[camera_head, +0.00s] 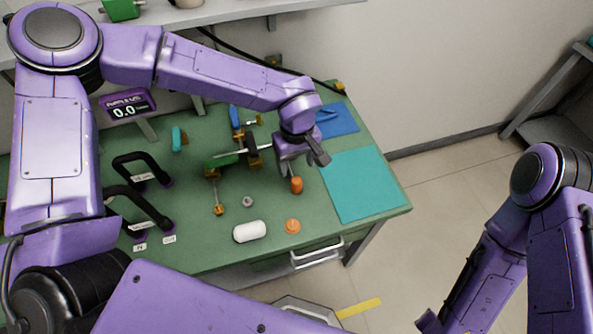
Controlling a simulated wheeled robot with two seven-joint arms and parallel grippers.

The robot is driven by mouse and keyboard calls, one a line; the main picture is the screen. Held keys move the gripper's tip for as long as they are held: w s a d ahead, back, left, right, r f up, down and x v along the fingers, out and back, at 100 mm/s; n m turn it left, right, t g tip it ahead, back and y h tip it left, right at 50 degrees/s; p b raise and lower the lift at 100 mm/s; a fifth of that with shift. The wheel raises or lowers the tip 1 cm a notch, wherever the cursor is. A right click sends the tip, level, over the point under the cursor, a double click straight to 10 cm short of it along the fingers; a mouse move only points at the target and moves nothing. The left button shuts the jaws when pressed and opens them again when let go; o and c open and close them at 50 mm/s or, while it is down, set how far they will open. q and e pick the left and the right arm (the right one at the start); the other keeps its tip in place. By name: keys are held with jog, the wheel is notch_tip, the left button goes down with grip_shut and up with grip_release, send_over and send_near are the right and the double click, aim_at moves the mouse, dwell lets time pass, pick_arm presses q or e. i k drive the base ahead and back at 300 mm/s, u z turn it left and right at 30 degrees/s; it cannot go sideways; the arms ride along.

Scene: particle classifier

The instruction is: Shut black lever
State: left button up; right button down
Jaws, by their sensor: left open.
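Two black bent levers stand at the left side of the green table. The farther black lever (148,158) and the nearer black lever (137,193) each have small white labels by their feet. Both are raised in an arch above the table; I cannot tell which one the task means. My left gripper (303,165) is open over the right part of the table, well to the right of both levers. Its fingers point down close to an orange cylinder (296,185); I cannot tell if they touch it. My right gripper is not visible.
A purple display (128,104) reads 0.0. A metal rod mechanism (235,156) stands mid-table. A white cylinder (249,232), an orange disc (293,226) and a small grey knob (248,201) lie in front. A teal mat (365,184) and a blue tray (336,120) are at right.

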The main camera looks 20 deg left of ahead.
aim_at(253, 153)
jog(key=k, duration=1)
